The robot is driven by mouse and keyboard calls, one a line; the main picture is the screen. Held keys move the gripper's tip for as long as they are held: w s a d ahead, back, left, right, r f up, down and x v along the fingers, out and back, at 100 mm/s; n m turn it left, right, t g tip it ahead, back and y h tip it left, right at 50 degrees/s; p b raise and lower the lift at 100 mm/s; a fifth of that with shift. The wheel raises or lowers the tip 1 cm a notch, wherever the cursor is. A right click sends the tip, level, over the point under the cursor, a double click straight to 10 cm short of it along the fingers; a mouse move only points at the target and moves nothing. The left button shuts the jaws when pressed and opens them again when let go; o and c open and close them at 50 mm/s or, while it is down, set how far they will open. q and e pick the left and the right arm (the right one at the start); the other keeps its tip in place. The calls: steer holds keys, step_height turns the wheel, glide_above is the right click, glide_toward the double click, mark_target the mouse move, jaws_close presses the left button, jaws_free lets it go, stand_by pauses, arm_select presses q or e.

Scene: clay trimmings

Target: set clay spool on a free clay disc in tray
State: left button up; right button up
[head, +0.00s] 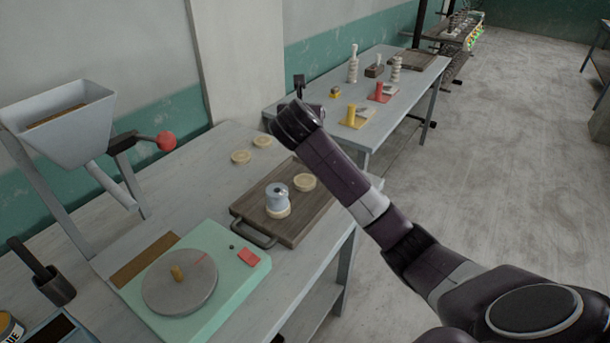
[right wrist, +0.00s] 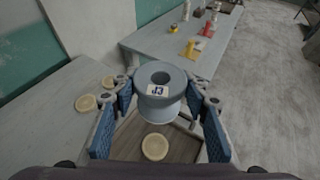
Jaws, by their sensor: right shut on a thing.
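My right gripper (right wrist: 160,92) is shut on a grey-blue clay spool (right wrist: 161,106), upright with a label on its top. In the head view my right wrist hides the held spool; part of the right gripper (head: 300,88) shows beyond it, high above the table. The dark wooden tray (head: 245,207) holds two pale clay discs. Another spool (head: 277,197) stands on the nearer disc (head: 279,212). The farther disc (head: 305,182) is bare; it appears below the held spool in the right wrist view (right wrist: 155,147). My left gripper is out of view.
Two loose discs (head: 241,157) (head: 263,142) lie on the table behind the tray. A green wheel station (head: 225,300) stands at the near left, with a hopper (head: 62,128) behind it. A second table (head: 410,88) at the back carries several items.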

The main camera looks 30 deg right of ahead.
step_height(320, 180, down, 13)
steer(key=shift+a+r, duration=0.1)
steer(key=shift+f, duration=2.6)
steer(key=o, duration=1.3)
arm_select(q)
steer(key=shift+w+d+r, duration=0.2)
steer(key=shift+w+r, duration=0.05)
arm_select(e)
steer(key=shift+o, duration=0.2)
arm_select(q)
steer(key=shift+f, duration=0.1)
arm_select(e)
steer(key=v, duration=1.2)
steer(key=shift+r, duration=0.1)
